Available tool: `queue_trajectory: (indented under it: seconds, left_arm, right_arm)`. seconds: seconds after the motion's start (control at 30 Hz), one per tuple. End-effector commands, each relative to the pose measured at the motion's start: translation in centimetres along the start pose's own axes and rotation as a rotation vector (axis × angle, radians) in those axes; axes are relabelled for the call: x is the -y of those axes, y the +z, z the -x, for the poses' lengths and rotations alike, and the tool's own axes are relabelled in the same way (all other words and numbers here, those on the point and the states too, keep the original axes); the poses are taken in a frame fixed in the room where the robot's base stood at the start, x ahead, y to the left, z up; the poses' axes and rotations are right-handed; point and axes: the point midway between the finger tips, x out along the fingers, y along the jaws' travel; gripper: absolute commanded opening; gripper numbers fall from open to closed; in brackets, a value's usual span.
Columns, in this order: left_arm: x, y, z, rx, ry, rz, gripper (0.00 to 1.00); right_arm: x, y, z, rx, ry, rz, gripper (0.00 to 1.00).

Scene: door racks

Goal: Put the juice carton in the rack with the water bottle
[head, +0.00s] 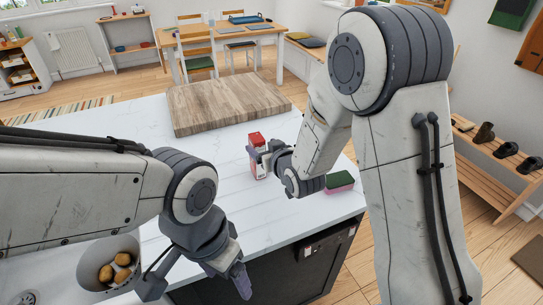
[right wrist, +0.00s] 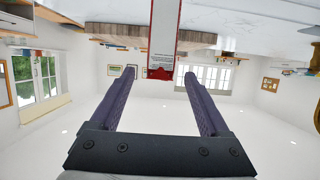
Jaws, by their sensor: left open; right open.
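The juice carton (head: 257,158), white with a red top, stands upright on the white marble counter. My right gripper (head: 262,153) is open beside the carton at its upper part. In the right wrist view, which looks upside down, the carton (right wrist: 164,45) shows between and just beyond the two fingertips, with a gap on each side. My left gripper (head: 197,284) is open and empty, low over the counter's front edge. I see no water bottle and no rack holding one in these views.
A wooden board (head: 228,104) lies on the counter behind the carton. A green and pink sponge (head: 340,181) lies to the right. A grey bowl (head: 92,284) with several brown, potato-like things is at the lower left. A dark appliance front (head: 290,270) is below the counter edge.

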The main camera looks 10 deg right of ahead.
Motion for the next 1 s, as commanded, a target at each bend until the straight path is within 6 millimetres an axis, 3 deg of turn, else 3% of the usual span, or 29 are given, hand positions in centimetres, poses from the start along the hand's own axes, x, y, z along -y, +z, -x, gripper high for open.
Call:
queue_trajectory:
  seconds: [0.2,0.3,0.53,1.0]
  left_arm:
    - [0.1,0.1,-1.5,0.0,0.0,0.0,0.8]
    - [0.3,0.2,-3.8,0.0,0.0,0.0,0.8]
    - [0.5,0.3,-6.4,0.0,0.0,0.0,0.8]
    - [0.5,0.4,-7.2,0.0,0.0,0.0,0.8]
  right_arm:
    - [-0.1,0.2,4.8,-0.003,0.002,-0.001,0.8]
    - [0.0,0.4,4.8,-0.009,0.0,-0.001,0.8]
    - [0.0,0.3,6.0,-0.005,-0.001,0.0,0.8]
    - [0.6,0.6,7.1,0.037,-0.008,0.004,0.8]
